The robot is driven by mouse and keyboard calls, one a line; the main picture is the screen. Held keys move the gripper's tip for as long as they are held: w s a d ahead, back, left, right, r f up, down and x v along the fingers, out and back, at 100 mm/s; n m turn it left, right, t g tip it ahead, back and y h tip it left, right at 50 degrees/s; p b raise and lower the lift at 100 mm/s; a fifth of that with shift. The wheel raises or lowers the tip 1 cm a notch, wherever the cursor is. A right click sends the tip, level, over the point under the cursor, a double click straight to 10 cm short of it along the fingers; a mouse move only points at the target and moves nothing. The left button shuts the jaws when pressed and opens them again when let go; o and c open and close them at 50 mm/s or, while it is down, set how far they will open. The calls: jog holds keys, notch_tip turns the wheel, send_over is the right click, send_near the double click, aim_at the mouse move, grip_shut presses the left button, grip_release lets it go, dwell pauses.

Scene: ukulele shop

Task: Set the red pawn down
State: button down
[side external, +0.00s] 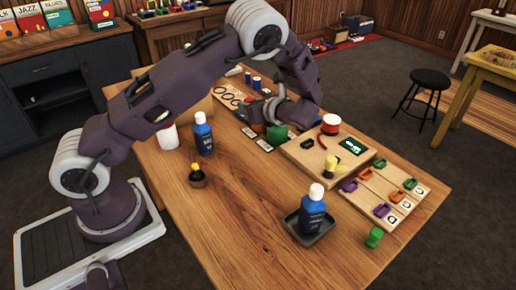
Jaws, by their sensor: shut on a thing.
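My gripper (272,112) is low over the far middle of the wooden table, beside a green block (277,134). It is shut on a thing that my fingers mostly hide. A small orange-red patch (258,127) shows at the left of the fingers; it may be part of the red pawn, but its shape is too small to tell. I cannot tell whether the held thing touches the table.
A wooden board (310,165) holds a red-sided round tin (330,124) and a yellow figure (331,166). Right of it lie coloured clips on a panel (367,190). A blue bottle stands in a dark tray (293,228). Another bottle (203,134) stands left. The front-left tabletop is clear.

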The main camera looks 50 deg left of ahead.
jog(key=g, duration=0.1)
send_over(265, 159)
notch_tip(265, 159, down, 10)
jog(key=shift+f, duration=0.2)
jog(key=shift+f, duration=0.15)
jog(key=c, duration=1.2)
grip_release()
jog(key=shift+c, duration=0.2)
